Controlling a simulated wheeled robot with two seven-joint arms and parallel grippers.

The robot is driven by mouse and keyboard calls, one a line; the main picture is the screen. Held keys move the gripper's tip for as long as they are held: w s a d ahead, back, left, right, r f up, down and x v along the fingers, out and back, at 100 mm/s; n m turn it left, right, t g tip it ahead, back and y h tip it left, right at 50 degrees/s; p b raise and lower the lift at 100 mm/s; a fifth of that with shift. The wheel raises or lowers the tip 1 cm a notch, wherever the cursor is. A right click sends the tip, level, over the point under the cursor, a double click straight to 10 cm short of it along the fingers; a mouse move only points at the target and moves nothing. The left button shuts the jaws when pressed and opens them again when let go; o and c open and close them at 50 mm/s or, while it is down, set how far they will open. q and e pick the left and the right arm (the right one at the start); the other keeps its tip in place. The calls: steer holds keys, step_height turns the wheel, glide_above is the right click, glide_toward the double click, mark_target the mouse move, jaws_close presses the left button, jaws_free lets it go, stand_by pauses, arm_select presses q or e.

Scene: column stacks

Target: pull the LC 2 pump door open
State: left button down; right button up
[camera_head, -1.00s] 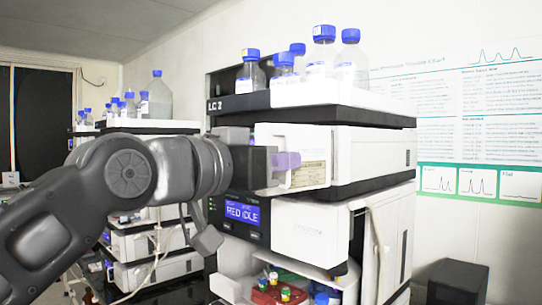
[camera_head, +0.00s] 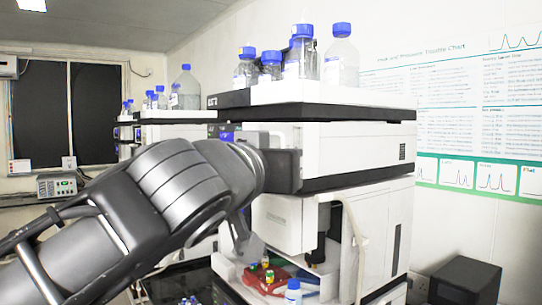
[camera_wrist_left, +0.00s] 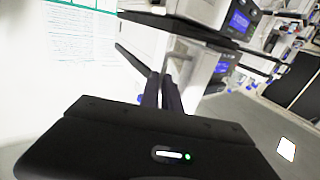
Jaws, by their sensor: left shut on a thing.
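The LC 2 stack (camera_head: 310,110) stands right of centre in the head view, its label partly cut off by my arm and the angle. My left gripper (camera_head: 285,170) is at the front of its pump module (camera_head: 350,152). A pale panel edge (camera_head: 266,138), which seems to be the pump door, shows just above and left of the gripper. In the left wrist view the two dark fingers (camera_wrist_left: 161,92) are close together, shut on a thin part between them. My gripper body hides the fingertips and most of the door in the head view. My right gripper is out of view.
Blue-capped bottles (camera_head: 302,52) stand on top of the stack. A red tray with vials (camera_head: 265,278) sits in the lower bay. A second stack (camera_head: 165,128) stands behind at left. A black box (camera_head: 465,281) is at lower right.

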arm_select(q)
steer(key=shift+d+n+t+y, duration=0.3)
steer(key=shift+d+n+y, duration=0.6)
steer(key=shift+y, duration=0.3)
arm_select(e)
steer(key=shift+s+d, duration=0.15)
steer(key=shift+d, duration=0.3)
arm_select(q)
steer(key=shift+f, duration=0.1)
steer(key=c, duration=1.6)
jaws_free()
steer(key=shift+w, duration=0.1)
steer(key=shift+s, duration=0.25)
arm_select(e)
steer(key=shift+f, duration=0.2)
